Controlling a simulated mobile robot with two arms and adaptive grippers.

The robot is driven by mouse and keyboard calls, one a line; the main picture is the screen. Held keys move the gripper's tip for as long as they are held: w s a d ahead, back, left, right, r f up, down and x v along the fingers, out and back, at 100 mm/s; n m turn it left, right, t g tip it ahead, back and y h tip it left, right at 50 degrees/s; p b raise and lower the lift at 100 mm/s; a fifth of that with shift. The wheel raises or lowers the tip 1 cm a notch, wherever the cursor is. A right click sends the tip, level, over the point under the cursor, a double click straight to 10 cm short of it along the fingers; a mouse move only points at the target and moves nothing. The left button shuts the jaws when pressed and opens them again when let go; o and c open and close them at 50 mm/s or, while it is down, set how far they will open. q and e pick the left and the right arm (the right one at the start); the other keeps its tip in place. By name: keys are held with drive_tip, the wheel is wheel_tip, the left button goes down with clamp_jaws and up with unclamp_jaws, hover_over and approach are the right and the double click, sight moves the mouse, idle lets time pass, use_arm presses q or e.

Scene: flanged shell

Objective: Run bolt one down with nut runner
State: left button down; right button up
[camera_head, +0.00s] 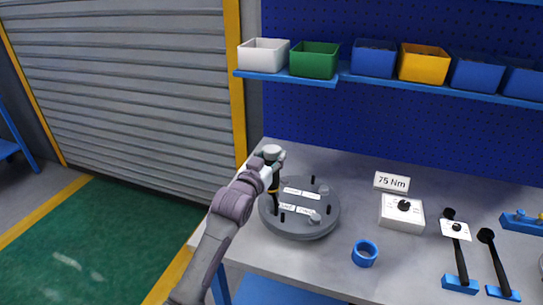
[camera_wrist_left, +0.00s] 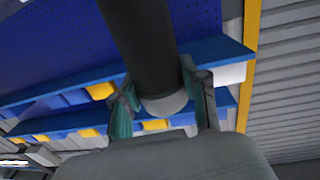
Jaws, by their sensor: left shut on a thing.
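The flanged shell (camera_head: 328,219) is a round grey disc lying on the bench, with white labels, short black studs and grey bolt heads on top. In the left wrist view the tool's thick black body (camera_wrist_left: 145,50) runs between the two fingers (camera_wrist_left: 160,98). The tool's lower end is over the shell's rim. I cannot tell whether it touches a bolt, and bolt one is not identifiable. My right gripper is not in view.
A blue ring (camera_head: 365,253) and a white box with a black knob (camera_head: 402,213) lie right of the shell, below a "75 Nm" sign (camera_head: 391,182). Black-handled tools (camera_head: 459,258) lie further right. Bins (camera_head: 315,60) line the shelf above. Bare bench lies in front.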

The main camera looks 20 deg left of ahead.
use_arm(q)
drive_tip(key=shift+r, duration=0.25)
idle(0.3)
idle(0.4)
drive_tip(key=shift+f+b, duration=0.55)
drive_tip(key=shift+f, duration=0.85)
drive_tip(key=shift+d+n+y, duration=0.1)
drive_tip(key=shift+n+y, duration=0.4)
drive_tip(key=shift+y, duration=0.1)
drive_tip(key=shift+y, duration=0.5)
drive_tip(key=shift+r, duration=0.1)
drive_tip(key=shift+w+n+y, duration=0.1)
drive_tip(key=shift+n+y, duration=0.5)
drive_tip(key=shift+f, duration=0.6)
drive_tip(key=shift+r, duration=0.1)
